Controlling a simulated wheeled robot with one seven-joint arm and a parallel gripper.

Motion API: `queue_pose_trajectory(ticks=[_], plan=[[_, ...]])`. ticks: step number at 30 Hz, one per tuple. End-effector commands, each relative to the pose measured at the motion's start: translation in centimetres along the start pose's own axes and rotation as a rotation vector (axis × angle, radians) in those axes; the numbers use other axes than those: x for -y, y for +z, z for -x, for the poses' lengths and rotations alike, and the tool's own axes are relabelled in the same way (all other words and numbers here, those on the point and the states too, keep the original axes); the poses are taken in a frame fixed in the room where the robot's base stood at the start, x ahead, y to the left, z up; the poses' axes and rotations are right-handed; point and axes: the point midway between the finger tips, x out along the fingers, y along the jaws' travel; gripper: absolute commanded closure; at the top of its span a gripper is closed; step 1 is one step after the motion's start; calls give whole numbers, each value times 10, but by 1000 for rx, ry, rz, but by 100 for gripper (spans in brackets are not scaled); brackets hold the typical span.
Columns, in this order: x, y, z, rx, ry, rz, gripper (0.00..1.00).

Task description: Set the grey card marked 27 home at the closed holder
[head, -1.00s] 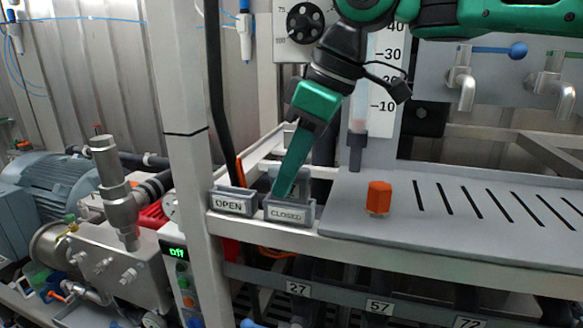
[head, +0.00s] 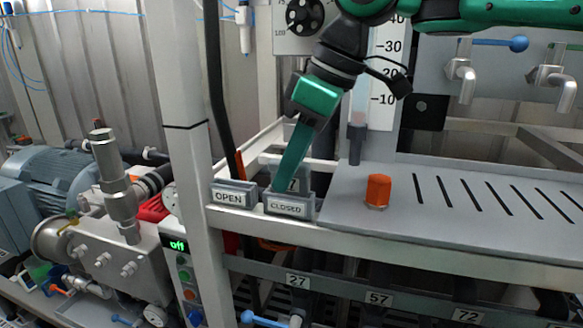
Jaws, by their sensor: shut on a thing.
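The closed holder (head: 289,207) is a small grey holder labelled CLOSED on the frame's front rail. The grey card (head: 304,184) stands at this holder, just behind its label; a "7" shows on it and the rest is hidden by my gripper. My gripper (head: 281,186) has green fingers pointing down and is shut on the card, low over the holder. I cannot tell whether the card is fully seated in its slot.
The open holder (head: 232,195) stands just left, with an orange card (head: 240,166) in it. A frame post (head: 190,150) rises at the left. Tags 27, 57 and 72 mark the lower rail.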

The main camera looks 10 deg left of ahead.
Motion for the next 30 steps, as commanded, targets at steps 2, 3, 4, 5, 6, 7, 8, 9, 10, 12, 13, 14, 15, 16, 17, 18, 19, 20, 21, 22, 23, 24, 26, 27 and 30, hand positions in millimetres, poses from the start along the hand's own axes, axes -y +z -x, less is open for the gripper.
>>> queue_pose_trajectory(ticks=[2,3,4,5,6,7,8,9,10,12,13,14,15,16,17,18,19,20,21,22,23,24,26,27,30], plan=[[0,1,-2,4,-4,-1,71],[0,1,-2,4,-4,-1,63],[0,1,-2,4,-4,-1,63],[0,1,-2,4,-3,-1,63],[0,1,-2,4,-3,0,63],[0,1,-2,3,-3,0,63],[0,1,-2,3,-3,0,63],[0,1,-2,3,-3,0,63],[0,1,-2,3,-3,0,63],[0,1,-1,3,-3,0,63],[0,0,0,2,-2,0,63],[0,0,1,2,-2,0,63],[0,0,4,1,-2,1,63],[0,0,6,0,-2,0,63],[-1,0,8,0,-2,-1,63],[-1,0,13,0,-3,0,63],[-1,0,17,0,-2,0,63],[-1,0,21,1,-1,0,63],[-2,0,27,1,0,0,63],[-2,0,30,0,-1,-1,63],[-2,0,34,1,-3,0,63],[-2,0,39,0,-2,0,63],[-2,0,46,1,-2,0,63],[-2,1,51,2,-1,0,63],[-2,0,58,2,-4,-1,63]])
